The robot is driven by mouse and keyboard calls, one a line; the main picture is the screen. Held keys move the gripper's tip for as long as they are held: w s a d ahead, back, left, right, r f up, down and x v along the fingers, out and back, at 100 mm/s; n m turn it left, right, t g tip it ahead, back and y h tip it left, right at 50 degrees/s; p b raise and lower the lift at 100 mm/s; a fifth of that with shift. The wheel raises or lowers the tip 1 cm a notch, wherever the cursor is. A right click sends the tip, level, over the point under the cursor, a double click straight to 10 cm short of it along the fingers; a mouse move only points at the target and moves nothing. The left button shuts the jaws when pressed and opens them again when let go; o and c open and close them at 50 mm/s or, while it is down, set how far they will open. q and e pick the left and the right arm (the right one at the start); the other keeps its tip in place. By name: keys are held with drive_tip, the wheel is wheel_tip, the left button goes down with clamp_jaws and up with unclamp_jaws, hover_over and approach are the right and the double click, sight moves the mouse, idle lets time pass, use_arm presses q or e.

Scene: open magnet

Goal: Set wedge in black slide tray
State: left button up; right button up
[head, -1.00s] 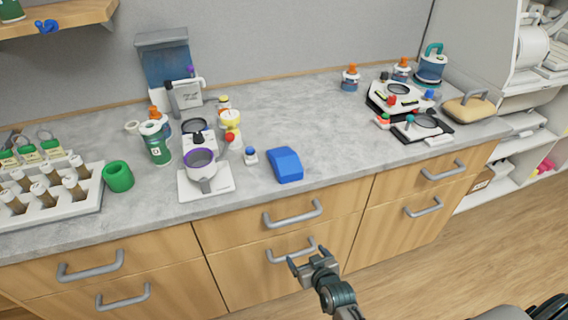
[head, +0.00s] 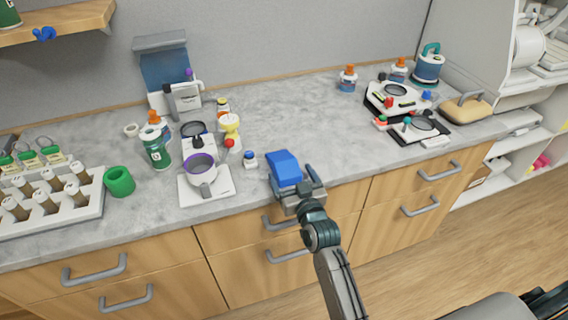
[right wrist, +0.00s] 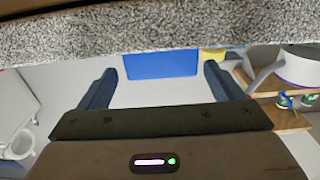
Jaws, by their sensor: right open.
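The blue wedge (head: 284,166) lies on the grey counter near its front edge. My right gripper (head: 294,181) is open at the wedge's front side, one finger toward each side. In the right wrist view the wedge (right wrist: 160,65) shows between and beyond the two open fingers (right wrist: 160,72), with gaps on both sides; whether they reach around it I cannot tell. A flat black tray (head: 444,136) lies at the right of the counter, with a round lens and small pieces on it. My left gripper is not in view.
A small blue-capped bottle (head: 250,160) and a white stand with a purple-rimmed lens (head: 218,184) are left of the wedge. The counter between wedge and tray is clear.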

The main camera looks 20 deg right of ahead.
sight(289, 170)
drive_tip(key=w, duration=0.1)
drive_tip(key=w+p, duration=0.1)
drive_tip(key=w, duration=0.1)
drive_tip(key=shift+w+a+r, duration=0.2)
drive_tip(key=shift+w+r, duration=0.05)
drive_tip(key=shift+w, duration=0.15)
drive_tip(key=shift+w+f, duration=0.15)
drive_tip(key=shift+w, duration=0.1)
drive_tip(key=shift+s, duration=0.1)
drive_tip(key=shift+c, duration=0.7)
drive_tip(key=c, duration=1)
drive_tip(key=shift+r+p, duration=0.2)
drive_tip(key=shift+p, duration=0.15)
